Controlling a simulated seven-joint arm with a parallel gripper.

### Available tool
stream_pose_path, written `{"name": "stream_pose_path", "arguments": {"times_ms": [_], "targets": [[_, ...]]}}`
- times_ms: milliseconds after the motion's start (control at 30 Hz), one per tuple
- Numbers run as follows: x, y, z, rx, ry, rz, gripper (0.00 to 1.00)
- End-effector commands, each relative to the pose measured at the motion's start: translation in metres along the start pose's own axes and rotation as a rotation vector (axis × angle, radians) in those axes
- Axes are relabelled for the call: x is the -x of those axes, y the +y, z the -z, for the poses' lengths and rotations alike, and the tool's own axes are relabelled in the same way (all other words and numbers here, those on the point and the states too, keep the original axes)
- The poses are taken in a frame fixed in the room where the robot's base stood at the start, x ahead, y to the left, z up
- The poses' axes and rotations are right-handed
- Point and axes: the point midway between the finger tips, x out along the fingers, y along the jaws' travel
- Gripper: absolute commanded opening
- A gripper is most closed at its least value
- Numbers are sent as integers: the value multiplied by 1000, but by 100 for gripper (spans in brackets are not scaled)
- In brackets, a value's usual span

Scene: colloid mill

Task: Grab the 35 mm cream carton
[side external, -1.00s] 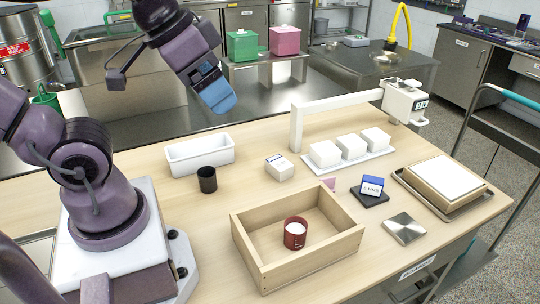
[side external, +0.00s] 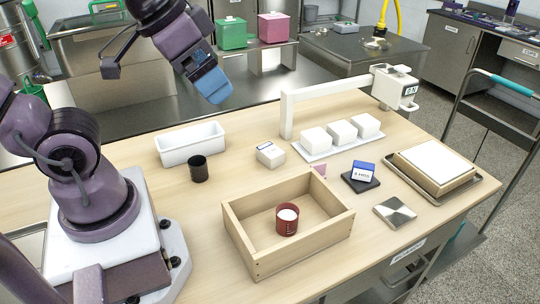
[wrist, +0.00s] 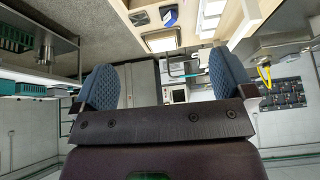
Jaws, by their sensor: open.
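A small cream carton (side external: 270,154) with a dark-marked label on top sits on the wooden table, between the white bin and the row of white blocks. My gripper (side external: 214,88) is raised high above the back of the table, up and left of the carton and well apart from it. In the wrist view, its two blue fingers (wrist: 165,82) stand wide apart with nothing between them. I cannot make out the carton in the wrist view.
A white bin (side external: 161,157) and black cup (side external: 198,169) stand left of the carton. A wooden box (side external: 249,250) holding a red cup (side external: 287,220) is in front. A blue-and-white box (side external: 364,171) stands on a dark pad at right.

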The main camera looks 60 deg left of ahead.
Motion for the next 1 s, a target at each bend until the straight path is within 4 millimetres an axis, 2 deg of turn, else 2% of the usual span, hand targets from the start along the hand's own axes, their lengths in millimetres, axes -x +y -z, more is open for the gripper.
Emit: {"name": "stream_pose_path", "arguments": {"times_ms": [167,300,467,700,800,1000], "targets": [[-48,-15,29,-159,26,-3,100],[-100,-36,48,-342,60,45,100],[-158,-65,57,-581,76,153,100],[-230,-114,45,-1034,27,375,100],[-252,-135,36,-1258,-15,476,100],[-280,-167,16,-1770,-125,670,100]]}}
